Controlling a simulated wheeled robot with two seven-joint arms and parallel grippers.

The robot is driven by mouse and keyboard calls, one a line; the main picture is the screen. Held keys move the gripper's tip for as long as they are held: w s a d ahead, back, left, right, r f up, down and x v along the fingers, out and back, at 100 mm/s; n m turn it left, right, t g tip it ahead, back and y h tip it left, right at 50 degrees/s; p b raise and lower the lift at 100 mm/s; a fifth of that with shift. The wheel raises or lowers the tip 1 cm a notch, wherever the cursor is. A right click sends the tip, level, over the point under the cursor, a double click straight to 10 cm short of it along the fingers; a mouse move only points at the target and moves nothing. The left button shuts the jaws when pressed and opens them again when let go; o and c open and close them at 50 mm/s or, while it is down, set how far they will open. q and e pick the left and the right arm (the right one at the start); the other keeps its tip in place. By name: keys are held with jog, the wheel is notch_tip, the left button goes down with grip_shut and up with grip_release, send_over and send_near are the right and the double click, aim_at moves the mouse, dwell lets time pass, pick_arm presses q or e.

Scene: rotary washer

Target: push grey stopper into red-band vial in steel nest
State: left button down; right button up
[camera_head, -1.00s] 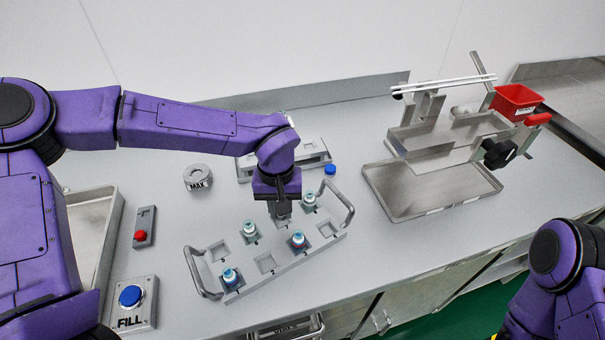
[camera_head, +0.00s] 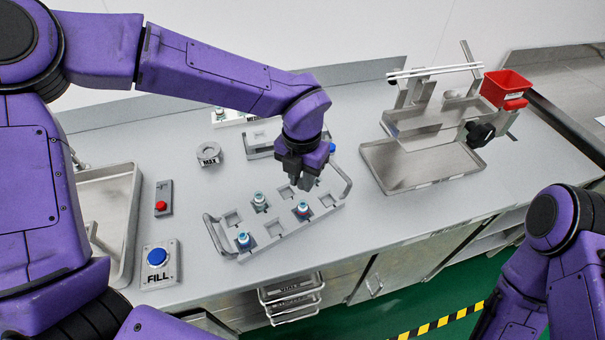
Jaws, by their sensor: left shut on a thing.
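The grey rack with two looped handles (camera_head: 278,232) stands on the bench and has several square pockets. A blue-topped vial with a touch of red (camera_head: 303,209) sits upright in its front right part. Two more vials stand in it, one in the back row (camera_head: 259,200) and one at the front left (camera_head: 244,240). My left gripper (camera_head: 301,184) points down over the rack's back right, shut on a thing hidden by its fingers. It hides the pocket there. I cannot make out the grey stopper or tell which part is the steel nest. My right gripper is out of view.
A grey ring marked MAX (camera_head: 208,152), a red button (camera_head: 161,206) and a blue FILL button (camera_head: 157,257) lie left of the rack. A metal stand over a tray (camera_head: 400,180) and a red bin (camera_head: 505,87) are at right. Bare bench lies between rack and tray.

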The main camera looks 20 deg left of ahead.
pick_arm(q)
jog(key=shift+w+f, duration=0.15)
jog(key=shift+f, duration=0.35)
jog(key=shift+w+f+b, duration=0.2)
jog(key=shift+f+b, duration=0.65)
jog(key=shift+b, duration=0.1)
jog(key=shift+s+f+b, duration=0.25)
jog(key=shift+f+b, duration=0.8)
jog(key=shift+w+f+b, duration=0.15)
jog(key=shift+f+b, duration=0.35)
jog(key=shift+f, duration=0.4)
jog(key=shift+r, duration=0.1)
jog(key=shift+r+p, duration=0.4)
jog(key=shift+p, duration=0.15)
